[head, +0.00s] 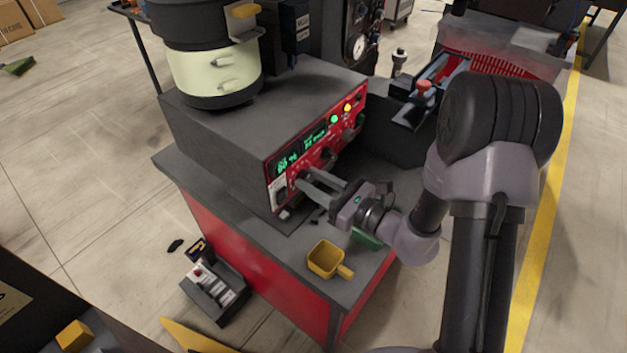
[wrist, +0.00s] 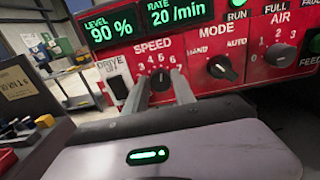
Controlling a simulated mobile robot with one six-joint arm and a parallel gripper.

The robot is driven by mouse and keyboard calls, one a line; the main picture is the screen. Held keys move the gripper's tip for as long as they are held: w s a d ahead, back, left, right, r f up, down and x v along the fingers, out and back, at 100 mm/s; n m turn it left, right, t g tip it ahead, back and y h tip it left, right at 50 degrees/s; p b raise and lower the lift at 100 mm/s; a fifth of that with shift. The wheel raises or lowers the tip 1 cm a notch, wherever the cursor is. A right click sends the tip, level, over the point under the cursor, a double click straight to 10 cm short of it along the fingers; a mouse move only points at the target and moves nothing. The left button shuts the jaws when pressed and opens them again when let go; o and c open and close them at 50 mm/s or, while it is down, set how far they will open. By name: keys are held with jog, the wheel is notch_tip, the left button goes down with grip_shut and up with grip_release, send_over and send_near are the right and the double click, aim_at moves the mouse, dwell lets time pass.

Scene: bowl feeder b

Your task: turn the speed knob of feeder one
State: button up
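The black speed knob (wrist: 160,82) sits under the SPEED label on the red control panel (wrist: 205,45) of a feeder. In the wrist view it lies between my two grey fingertips, with its dial numbers around it. My gripper (wrist: 161,88) is open, one finger on each side of the knob; I cannot tell whether either finger touches it. In the head view my gripper (head: 308,181) reaches the lower left part of the panel, and the fingers partly hide the knob. The displays read LEVEL 90 % and RATE 20 /min. The knob's pointer direction is unclear.
The mode knob (wrist: 221,66) and air knob (wrist: 279,54) are to the right. The drive switch (wrist: 117,80) is close on the left. A yellow scoop (head: 325,260) lies on the bench below my gripper. A cream and black bowl (head: 215,75) stands on the feeder.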

grip_shut()
jog(key=m+p, duration=0.3)
jog(key=shift+r, duration=0.15)
jog(key=shift+m+p, duration=0.85)
jog(key=shift+m, duration=0.45)
jog(key=shift+f, duration=0.2)
jog(key=o, duration=0.6)
grip_release()
jog(key=shift+c, duration=0.2)
jog(key=shift+d, duration=0.1)
